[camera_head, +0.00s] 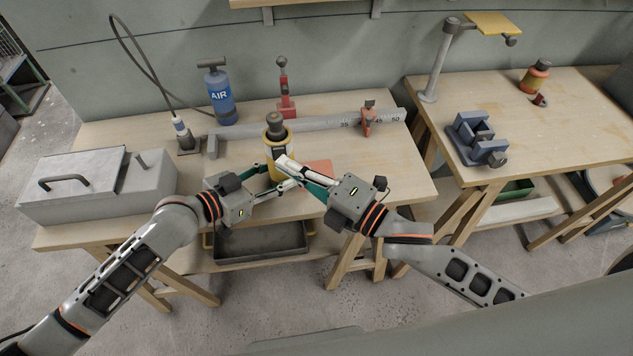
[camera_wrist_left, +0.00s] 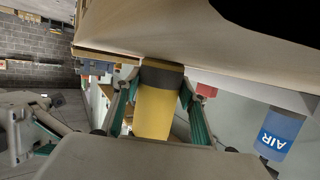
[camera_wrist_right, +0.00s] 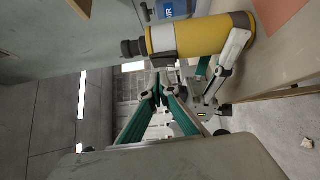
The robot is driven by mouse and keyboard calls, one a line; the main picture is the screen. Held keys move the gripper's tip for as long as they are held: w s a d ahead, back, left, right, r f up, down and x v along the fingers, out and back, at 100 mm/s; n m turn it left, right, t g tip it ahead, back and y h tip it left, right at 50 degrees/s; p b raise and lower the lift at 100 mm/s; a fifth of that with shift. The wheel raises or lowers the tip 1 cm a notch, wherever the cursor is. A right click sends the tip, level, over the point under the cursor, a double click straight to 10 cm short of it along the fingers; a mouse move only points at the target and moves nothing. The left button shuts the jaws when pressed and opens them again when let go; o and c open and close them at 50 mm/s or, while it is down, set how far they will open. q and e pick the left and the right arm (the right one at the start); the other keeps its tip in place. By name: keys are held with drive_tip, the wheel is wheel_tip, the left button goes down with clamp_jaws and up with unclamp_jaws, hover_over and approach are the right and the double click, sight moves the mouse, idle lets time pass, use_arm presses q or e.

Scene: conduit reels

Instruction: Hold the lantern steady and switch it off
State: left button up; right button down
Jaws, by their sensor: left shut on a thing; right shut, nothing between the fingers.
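The lantern (camera_head: 278,147) is a yellow cylinder with a grey collar and dark knobbed top. It stands upright near the middle of the left workbench. My left gripper (camera_head: 277,174) is shut around its lower body; the left wrist view shows the yellow body (camera_wrist_left: 155,108) between the fingers. My right gripper (camera_head: 284,161) is shut and empty, its tips beside the lantern in the head view. In the right wrist view, the lantern (camera_wrist_right: 203,38) appears sideways, apart from the closed right fingertips (camera_wrist_right: 160,84). The fingers hide the lantern's base in the head view.
A flat orange mat (camera_head: 319,167) lies just right of the lantern. A grey measuring rail (camera_head: 309,124) runs behind it, with a blue AIR canister (camera_head: 220,99) beyond. A grey metal case (camera_head: 95,190) fills the bench's left end. The bench's right end is clear.

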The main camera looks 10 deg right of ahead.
use_arm(q)
drive_tip(key=shift+f, duration=0.1)
use_arm(e)
drive_tip(key=s+a+r+v, duration=0.1)
drive_tip(key=v, duration=1.1)
drive_tip(key=shift+s+a+r, duration=0.2)
drive_tip(key=shift+a+r, duration=0.05)
drive_tip(key=shift+r, duration=0.05)
use_arm(q)
drive_tip(key=o, duration=0.9)
